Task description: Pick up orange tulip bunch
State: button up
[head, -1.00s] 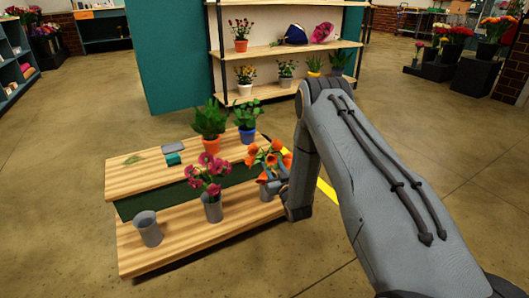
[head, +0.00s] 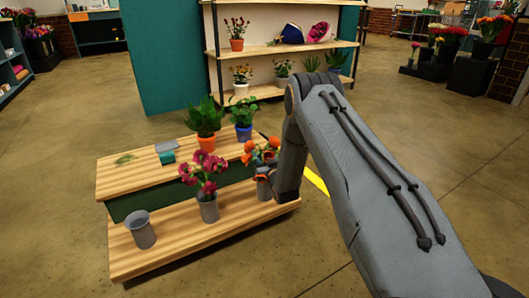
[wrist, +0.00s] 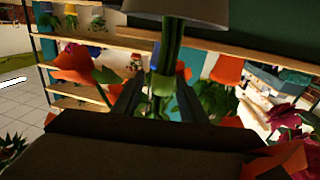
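The orange tulip bunch (head: 250,148) stands in a grey vase (head: 263,190) at the right of the stand's lower step, partly hidden by my arm. My gripper (head: 266,168) is at the bunch, and its fingers are hard to make out there. The wrist view appears upside down. In it, the grey vase (wrist: 180,8) is at the top and green stems (wrist: 168,45) run down from its rim. The two dark fingers of my gripper (wrist: 160,80) lie either side of the stems and look apart. An orange bloom (wrist: 75,68) is close by.
A pink-magenta bunch (head: 203,170) in a grey vase (head: 208,208) stands left of the orange bunch. An empty-looking grey vase (head: 140,230) is further left. Potted plants in an orange pot (head: 207,142) and a blue pot (head: 244,133) stand on the upper step (head: 125,178).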

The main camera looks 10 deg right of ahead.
grip_shut()
jog(key=shift+r, duration=0.15)
